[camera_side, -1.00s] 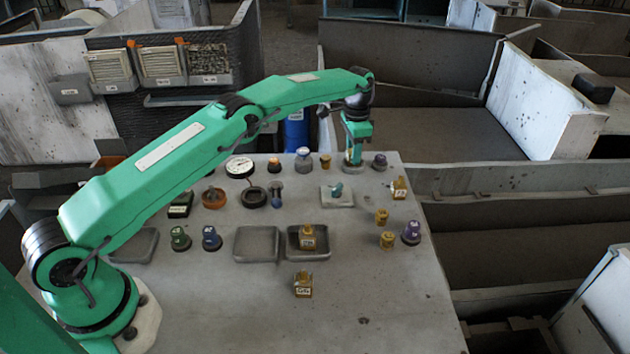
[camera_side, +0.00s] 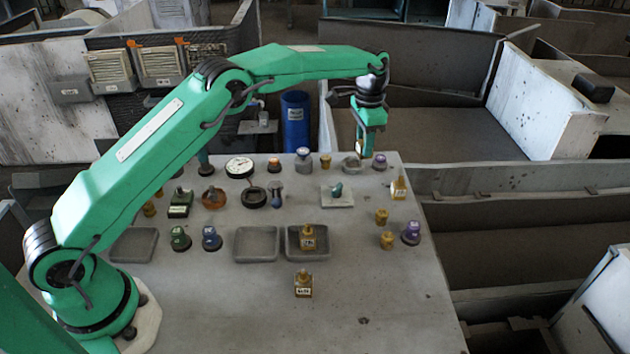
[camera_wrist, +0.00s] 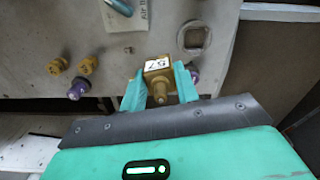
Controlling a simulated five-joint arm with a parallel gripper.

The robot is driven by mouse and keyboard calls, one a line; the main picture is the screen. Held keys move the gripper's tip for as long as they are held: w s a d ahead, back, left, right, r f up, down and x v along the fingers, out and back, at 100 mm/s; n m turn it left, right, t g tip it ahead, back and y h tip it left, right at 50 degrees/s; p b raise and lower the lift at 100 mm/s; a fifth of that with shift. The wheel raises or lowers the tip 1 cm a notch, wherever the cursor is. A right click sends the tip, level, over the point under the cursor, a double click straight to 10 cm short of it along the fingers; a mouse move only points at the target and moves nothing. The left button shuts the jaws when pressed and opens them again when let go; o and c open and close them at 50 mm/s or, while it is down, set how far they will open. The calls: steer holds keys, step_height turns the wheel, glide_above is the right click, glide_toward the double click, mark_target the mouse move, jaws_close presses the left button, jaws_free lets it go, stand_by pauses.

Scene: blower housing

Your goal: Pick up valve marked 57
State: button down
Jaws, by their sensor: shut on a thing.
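My gripper (camera_side: 368,150) is raised above the far right of the table in the side view. In the wrist view my gripper (camera_wrist: 159,88) has its two green fingers on either side of a brass valve (camera_wrist: 158,72), shut on it. The valve's white label reads 57, upside down in that view. In the side view only a small bit of it shows at the fingertips. Other brass valves with white labels stand at the right table edge (camera_side: 399,188), in a grey tray (camera_side: 292,252) and on the table in front of it (camera_side: 303,285).
A round grey dish (camera_side: 352,163) sits below and left of my gripper, with a purple-topped part (camera_side: 379,161) beside it. Yellow knobs (camera_side: 382,216) and another purple part (camera_side: 411,233) stand at the right. The table's front is mostly clear.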

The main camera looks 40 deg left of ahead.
steer(key=s+d+r, duration=0.2)
steer(key=d+r, duration=0.1)
steer(key=d, duration=0.1)
steer(key=shift+s+d, duration=0.2)
steer(key=shift+s, duration=0.2)
steer(key=shift+r, duration=0.1)
